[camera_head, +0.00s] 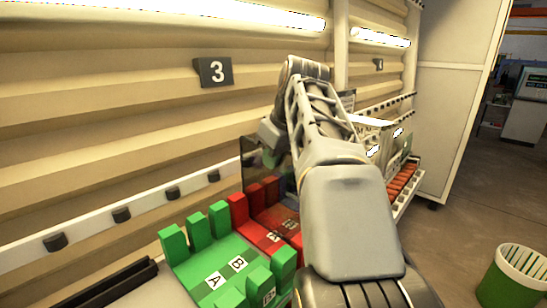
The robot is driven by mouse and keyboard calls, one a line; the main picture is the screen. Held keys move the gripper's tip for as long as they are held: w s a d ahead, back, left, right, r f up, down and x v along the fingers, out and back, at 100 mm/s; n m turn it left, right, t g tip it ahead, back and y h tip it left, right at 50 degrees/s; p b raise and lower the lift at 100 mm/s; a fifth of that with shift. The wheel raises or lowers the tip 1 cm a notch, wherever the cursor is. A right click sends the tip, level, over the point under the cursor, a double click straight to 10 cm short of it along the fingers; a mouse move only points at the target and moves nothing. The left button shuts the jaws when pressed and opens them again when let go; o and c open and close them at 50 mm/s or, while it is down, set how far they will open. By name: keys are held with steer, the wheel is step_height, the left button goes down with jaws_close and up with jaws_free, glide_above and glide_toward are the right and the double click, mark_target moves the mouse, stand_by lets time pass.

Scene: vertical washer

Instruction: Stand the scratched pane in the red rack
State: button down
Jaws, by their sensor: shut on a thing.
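A dark, see-through pane (256,160) is upright at the red rack (264,236). Darker red posts show through it. My gripper (271,141) is shut on the pane's upper right part, and the fingertips are small and partly hidden in this view. A brighter red post stands in front of the pane's lower left edge. I cannot tell whether the lower edge rests in a slot or hangs just above the rack. No scratch can be made out. My arm hides the right side of the rack.
A green rack (225,262) with labels A and B adjoins the red rack on the near left. A ribbed wall with a white rail (150,207) runs behind. A white box (372,135) and orange-red slots (403,182) lie beyond my arm. A green bin (512,278) stands on the floor at right.

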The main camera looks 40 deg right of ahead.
steer(key=shift+f, duration=0.15)
steer(key=c, duration=1.2)
jaws_free()
steer(key=shift+f, duration=0.1)
steer(key=p+v, duration=0.2)
steer(key=v, duration=1.1)
steer(key=shift+p, duration=0.4)
steer(key=shift+s+r, duration=0.2)
steer(key=shift+r, duration=0.25)
